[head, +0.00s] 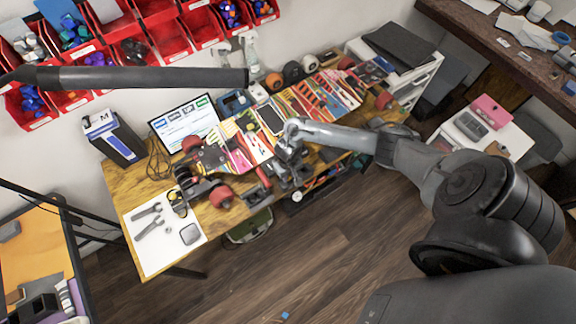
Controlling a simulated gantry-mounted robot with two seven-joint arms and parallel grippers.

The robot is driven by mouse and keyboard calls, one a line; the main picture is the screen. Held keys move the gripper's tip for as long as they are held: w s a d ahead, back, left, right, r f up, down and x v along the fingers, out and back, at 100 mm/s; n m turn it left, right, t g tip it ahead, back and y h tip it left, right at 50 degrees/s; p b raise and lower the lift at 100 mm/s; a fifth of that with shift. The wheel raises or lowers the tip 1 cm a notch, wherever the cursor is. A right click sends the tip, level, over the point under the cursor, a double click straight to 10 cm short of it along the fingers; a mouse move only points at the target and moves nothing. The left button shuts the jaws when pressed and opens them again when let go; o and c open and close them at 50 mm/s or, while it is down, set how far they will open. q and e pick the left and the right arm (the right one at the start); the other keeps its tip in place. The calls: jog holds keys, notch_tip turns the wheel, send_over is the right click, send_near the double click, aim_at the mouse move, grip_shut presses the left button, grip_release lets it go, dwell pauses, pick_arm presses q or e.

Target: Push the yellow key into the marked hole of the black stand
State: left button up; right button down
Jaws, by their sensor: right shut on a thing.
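My right arm reaches in from the right over the workbench. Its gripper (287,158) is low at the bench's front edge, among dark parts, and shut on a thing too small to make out. I cannot pick out the yellow key at this distance. Dark metal parts stand under and around the gripper; I cannot tell which is the black stand, and its marked hole does not show. My left gripper is not in view.
The wooden workbench (122,197) carries skateboard decks (320,95) with red wheels, a screen (184,122) and a white sheet (153,255) with tools. Red bins (170,38) hang on the wall behind. A side table with a pink box (489,111) stands right. The floor in front is mostly clear.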

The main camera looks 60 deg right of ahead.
jog(key=shift+f, duration=0.4)
dwell(0.3)
jog(key=shift+p, duration=0.3)
dwell(0.3)
jog(key=shift+f, duration=0.15)
dwell(0.5)
jog(key=shift+f, duration=0.45)
dwell(0.4)
jog(key=c, duration=0.6)
grip_release()
jog(key=shift+o, duration=0.2)
jog(key=shift+r, duration=0.1)
jog(key=shift+r, duration=0.15)
